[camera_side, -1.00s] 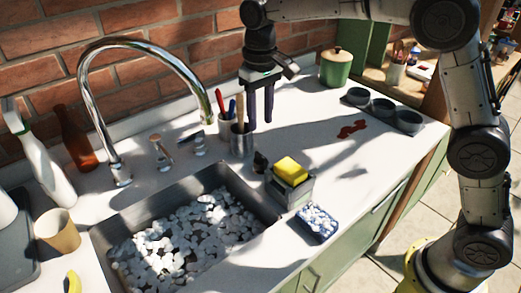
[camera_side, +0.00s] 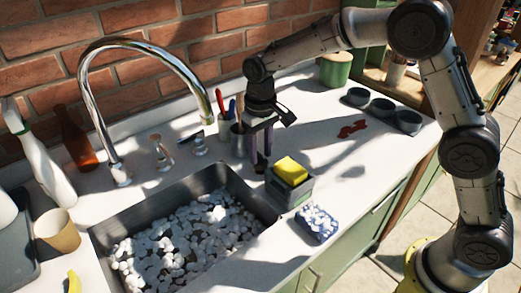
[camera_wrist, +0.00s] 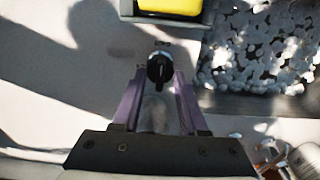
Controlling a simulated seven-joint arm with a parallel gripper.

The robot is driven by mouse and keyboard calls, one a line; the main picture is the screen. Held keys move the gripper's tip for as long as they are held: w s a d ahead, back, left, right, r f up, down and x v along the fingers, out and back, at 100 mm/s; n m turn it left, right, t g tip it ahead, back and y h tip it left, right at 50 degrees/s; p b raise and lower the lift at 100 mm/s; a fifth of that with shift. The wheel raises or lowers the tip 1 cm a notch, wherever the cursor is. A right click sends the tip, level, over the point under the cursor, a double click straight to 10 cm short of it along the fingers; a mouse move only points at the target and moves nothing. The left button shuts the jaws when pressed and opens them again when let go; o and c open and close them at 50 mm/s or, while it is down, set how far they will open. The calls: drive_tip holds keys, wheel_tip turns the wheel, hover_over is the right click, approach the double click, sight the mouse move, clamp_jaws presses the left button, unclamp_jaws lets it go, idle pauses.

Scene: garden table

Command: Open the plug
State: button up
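A small black knob (camera_wrist: 160,68), which looks like the plug control, stands on the white counter beside the sink, with tiny marks around it. A pale ridge on its top runs roughly up and down in the wrist view. My gripper (camera_wrist: 159,78) points down at it with purple fingers apart. In the wrist view the knob lies between the fingertips; I cannot tell whether they touch it. In the side view my gripper (camera_side: 261,160) hides the knob. The sink (camera_side: 205,185) holds many white foam-like pieces, so its drain is hidden.
A grey caddy with a yellow sponge (camera_side: 291,170) stands close right of my gripper. A blue scrubber (camera_side: 317,222) lies in front. The counter's right side has free room.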

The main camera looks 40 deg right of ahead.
clamp_jaws()
